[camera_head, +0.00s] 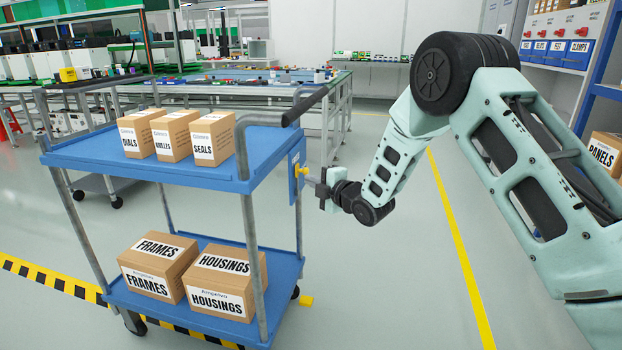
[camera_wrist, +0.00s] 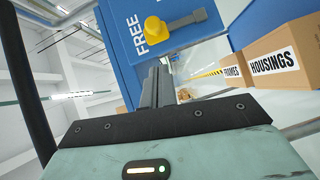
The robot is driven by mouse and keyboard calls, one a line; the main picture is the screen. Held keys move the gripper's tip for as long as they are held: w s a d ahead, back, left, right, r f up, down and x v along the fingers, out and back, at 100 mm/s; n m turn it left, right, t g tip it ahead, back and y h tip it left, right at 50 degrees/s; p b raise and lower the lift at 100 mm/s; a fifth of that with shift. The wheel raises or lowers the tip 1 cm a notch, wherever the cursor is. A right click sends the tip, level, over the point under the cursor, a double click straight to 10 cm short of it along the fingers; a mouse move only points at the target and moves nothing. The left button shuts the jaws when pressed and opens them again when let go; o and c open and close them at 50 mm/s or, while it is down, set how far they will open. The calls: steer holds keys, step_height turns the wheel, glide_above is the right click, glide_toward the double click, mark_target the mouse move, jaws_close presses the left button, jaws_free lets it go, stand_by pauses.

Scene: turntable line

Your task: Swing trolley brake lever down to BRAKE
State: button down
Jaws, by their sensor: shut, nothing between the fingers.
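The blue trolley (camera_head: 190,178) stands left of my arm. Its blue brake plate (camera_head: 294,165) is on the upper deck's right end, and the plate fills the top of the wrist view (camera_wrist: 120,42). The brake lever (camera_wrist: 185,22) is a dark grey bar with a yellow knob (camera_wrist: 154,31) at one end; the knob lies beside the word FREE. In the head view, a small yellow part (camera_head: 303,171) shows at the plate. My gripper (camera_head: 318,188) is shut and empty, close to the plate. Its fingertips (camera_wrist: 157,70) appear just below the knob; contact cannot be told. No BRAKE marking is visible.
Small boxes (camera_head: 172,135) stand on the upper deck and larger boxes (camera_head: 190,275) on the lower. A black push handle (camera_head: 305,104) rises above the plate. Open floor with a yellow line (camera_head: 455,225) lies to the right. A workbench (camera_head: 338,95) stands behind.

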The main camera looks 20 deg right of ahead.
mark_target(300, 170)
steer(key=shift+w+d+f+b, duration=0.1)
steer(key=shift+w+d+f, duration=0.05)
steer(key=shift+w, duration=0.7)
steer(key=shift+w+d+f+b, duration=0.1)
steer(key=shift+w+b, duration=0.05)
steer(key=shift+w, duration=0.7)
steer(key=shift+w+d+f+b, duration=0.1)
steer(key=shift+w+d+f, duration=0.05)
steer(key=shift+w, duration=0.7)
steer(key=shift+r, duration=0.1)
